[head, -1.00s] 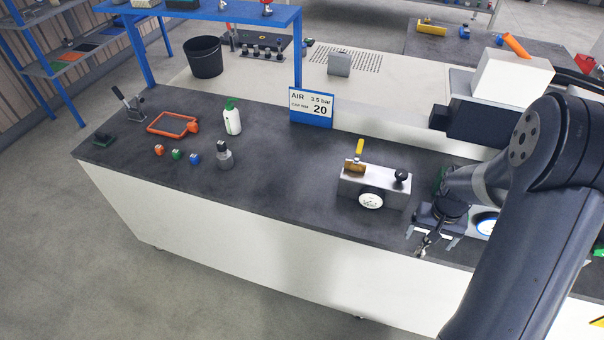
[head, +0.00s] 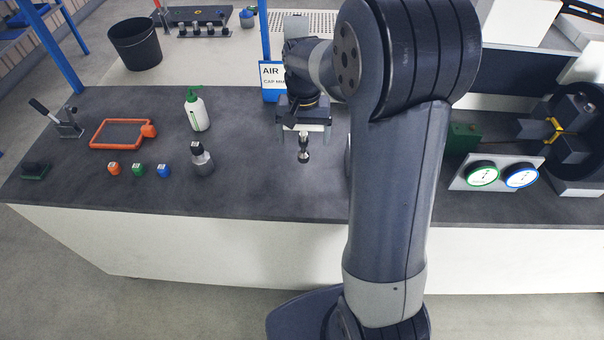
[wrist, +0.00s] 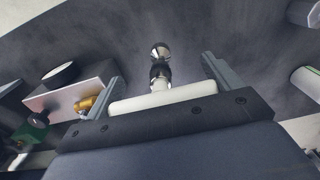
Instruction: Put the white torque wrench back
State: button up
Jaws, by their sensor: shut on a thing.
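My gripper (head: 303,133) hangs over the dark bench, in front of the AIR sign. In the wrist view the gripper (wrist: 166,88) has its jaws on a white bar (wrist: 165,97), which I take as the white torque wrench. A black collar and a shiny metal round end (wrist: 160,55) stick out from it. In the head view the metal end (head: 304,153) points down below the fingers, apparently clear of the bench top. The rest of the wrench is hidden by my gripper. I cannot tell which spot is the wrench's own place.
Left on the bench (head: 260,195) are a grey flask (head: 202,160), a green-topped white bottle (head: 196,112), small coloured blocks (head: 137,170) and an orange frame (head: 122,134). A gauge block (wrist: 78,95) shows in the wrist view. Two dials (head: 500,177) stand right of my arm.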

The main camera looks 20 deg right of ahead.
aim_at(303, 154)
notch_tip(303, 154, down, 8)
jog(key=shift+f+p, duration=0.25)
jog(key=shift+p, duration=0.05)
jog(key=shift+f, duration=0.25)
jog(key=o, duration=0.8)
jog(key=shift+r, duration=0.1)
jog(key=shift+o, duration=0.2)
notch_tip(303, 154, up, 12)
jog(key=shift+r, duration=0.2)
